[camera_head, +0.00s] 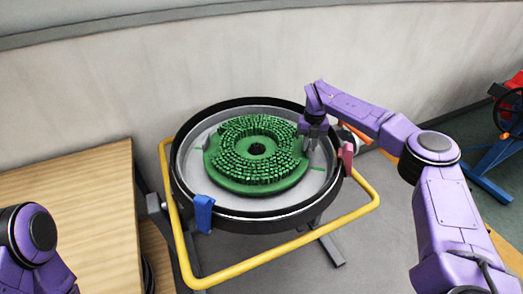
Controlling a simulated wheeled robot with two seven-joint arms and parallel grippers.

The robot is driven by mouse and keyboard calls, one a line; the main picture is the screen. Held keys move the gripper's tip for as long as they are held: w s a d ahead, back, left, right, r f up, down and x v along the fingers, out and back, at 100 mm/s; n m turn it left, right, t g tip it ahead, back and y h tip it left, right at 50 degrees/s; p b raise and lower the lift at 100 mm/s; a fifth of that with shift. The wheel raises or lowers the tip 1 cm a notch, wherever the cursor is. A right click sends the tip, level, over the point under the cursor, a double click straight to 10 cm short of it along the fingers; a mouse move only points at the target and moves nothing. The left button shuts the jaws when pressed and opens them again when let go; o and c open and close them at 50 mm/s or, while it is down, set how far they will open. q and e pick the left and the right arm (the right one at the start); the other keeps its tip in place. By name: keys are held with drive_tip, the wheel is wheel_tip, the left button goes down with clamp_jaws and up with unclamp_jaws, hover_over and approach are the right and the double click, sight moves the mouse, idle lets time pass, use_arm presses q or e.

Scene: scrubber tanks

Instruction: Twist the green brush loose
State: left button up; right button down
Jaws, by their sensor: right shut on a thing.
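The green brush (232,182) is a round disc with a ring of green bristles and a dark hole in its middle. It lies flat, bristles up, inside a round grey pan with a black rim (262,220). My right gripper (310,149) reaches down from the right and is shut at the brush's right edge. The fingertips are small here, and their exact contact is hard to see. Of my left arm, only a purple part shows at the lower left; its gripper is out of view.
The pan sits on a stand with a yellow tube frame (262,257). A blue clamp (203,213) and a red clamp (347,159) are on the rim. A wooden table (75,205) stands at the left. A wall runs behind, and a red and blue machine is far right.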

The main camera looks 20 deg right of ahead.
idle(0.3)
drive_tip(key=shift+w+d+n, duration=0.25)
drive_tip(key=shift+w+n, duration=0.2)
drive_tip(key=shift+w, duration=0.25)
drive_tip(key=shift+w+d+n, duration=0.2)
drive_tip(key=shift+w+n, duration=0.25)
drive_tip(key=shift+w, duration=0.2)
drive_tip(key=shift+d, duration=0.1)
